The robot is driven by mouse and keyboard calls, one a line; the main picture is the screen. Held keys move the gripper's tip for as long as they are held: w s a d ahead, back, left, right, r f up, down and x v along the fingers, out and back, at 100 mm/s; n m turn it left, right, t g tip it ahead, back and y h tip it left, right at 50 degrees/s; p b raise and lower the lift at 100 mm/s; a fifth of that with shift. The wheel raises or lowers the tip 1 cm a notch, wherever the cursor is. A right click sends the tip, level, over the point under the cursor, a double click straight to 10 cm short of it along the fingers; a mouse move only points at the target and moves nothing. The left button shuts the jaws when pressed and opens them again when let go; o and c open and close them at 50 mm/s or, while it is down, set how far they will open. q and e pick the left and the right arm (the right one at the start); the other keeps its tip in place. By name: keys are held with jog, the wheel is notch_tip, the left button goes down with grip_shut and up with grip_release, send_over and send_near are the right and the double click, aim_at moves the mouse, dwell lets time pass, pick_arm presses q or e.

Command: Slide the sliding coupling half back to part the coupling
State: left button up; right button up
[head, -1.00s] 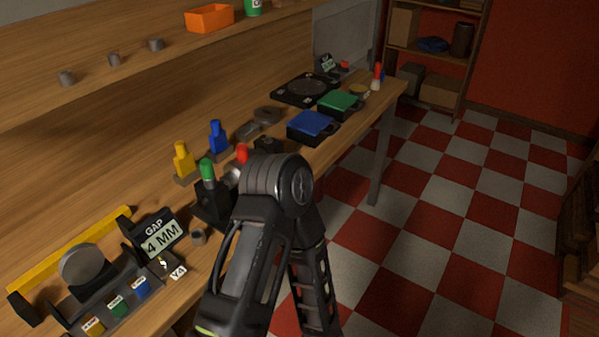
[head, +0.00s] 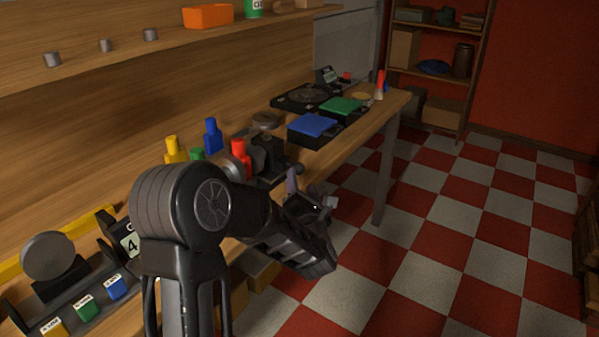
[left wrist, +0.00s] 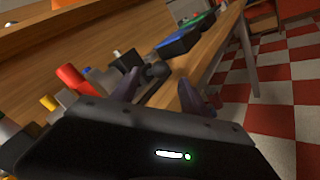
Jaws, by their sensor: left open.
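The coupling shows in the head view as grey discs (head: 257,157) beside a black block (head: 268,160) on the bench, behind the red-capped bottle. My arm hides part of this area, and I cannot tell which disc is the sliding half. My left gripper (head: 304,183) is open and empty at the bench's front edge, right of and in front of the coupling. In the left wrist view the open fingers (left wrist: 160,80) point toward the bench, with a dark round part (left wrist: 158,70) showing beyond and between them. My right gripper is not in view.
Red (head: 239,150), blue (head: 213,136) and yellow (head: 174,150) bottles stand close left of the coupling. A blue box (head: 313,125) and a green box (head: 342,107) lie farther along the bench. A gauge stand with a grey disc (head: 48,256) is at the near left. Space in front of the bench is free.

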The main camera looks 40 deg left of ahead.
aim_at(300, 173)
pick_arm(q)
jog(key=shift+p+x, duration=0.5)
jog(key=shift+x, duration=3.4)
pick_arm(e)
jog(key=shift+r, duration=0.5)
pick_arm(q)
jog(key=shift+d+f, duration=0.1)
grip_shut()
jog(key=shift+f, duration=0.1)
